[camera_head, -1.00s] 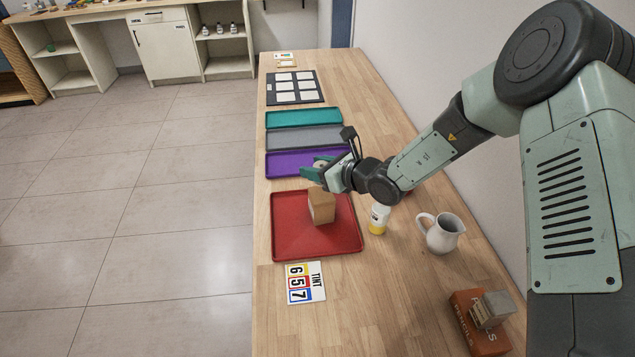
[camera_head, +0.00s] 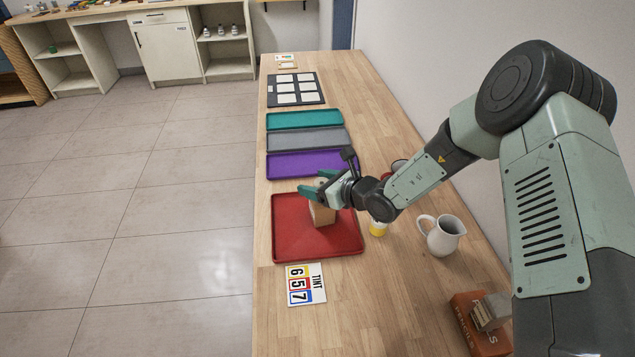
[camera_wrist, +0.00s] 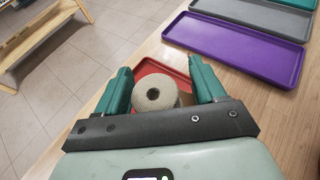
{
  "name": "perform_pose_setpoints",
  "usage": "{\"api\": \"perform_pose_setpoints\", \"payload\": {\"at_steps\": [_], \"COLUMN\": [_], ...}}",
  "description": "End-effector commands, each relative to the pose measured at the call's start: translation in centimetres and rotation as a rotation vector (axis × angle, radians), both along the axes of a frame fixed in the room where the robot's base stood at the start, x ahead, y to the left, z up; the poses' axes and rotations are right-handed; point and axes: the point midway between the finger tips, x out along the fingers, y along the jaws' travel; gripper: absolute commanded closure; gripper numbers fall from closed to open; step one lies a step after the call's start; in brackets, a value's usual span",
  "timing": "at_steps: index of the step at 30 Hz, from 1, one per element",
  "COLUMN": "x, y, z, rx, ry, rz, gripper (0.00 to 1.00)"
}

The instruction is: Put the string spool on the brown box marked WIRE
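In the head view my gripper (camera_head: 318,188) is over the brown box (camera_head: 322,214), with the spool mostly hidden by the fingers and right at the box's top. I cannot tell whether the spool touches the box. The box stands on the red tray (camera_head: 290,245); no WIRE marking is readable.
Purple (camera_head: 285,165), grey (camera_head: 290,140) and teal (camera_head: 290,120) trays lie behind the red tray.

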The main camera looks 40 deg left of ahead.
Motion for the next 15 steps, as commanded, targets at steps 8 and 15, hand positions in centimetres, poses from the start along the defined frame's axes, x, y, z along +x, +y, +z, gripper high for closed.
{"api": "perform_pose_setpoints", "payload": {"at_steps": [8, 15], "x": [0.0, -0.1], "y": [0.0, -3.7], "z": [0.4, 1.9], "rx": [0.001, -0.001], "ry": [-0.001, -0.001], "rz": [0.000, -0.003], "gripper": [0.31, 0.31]}}
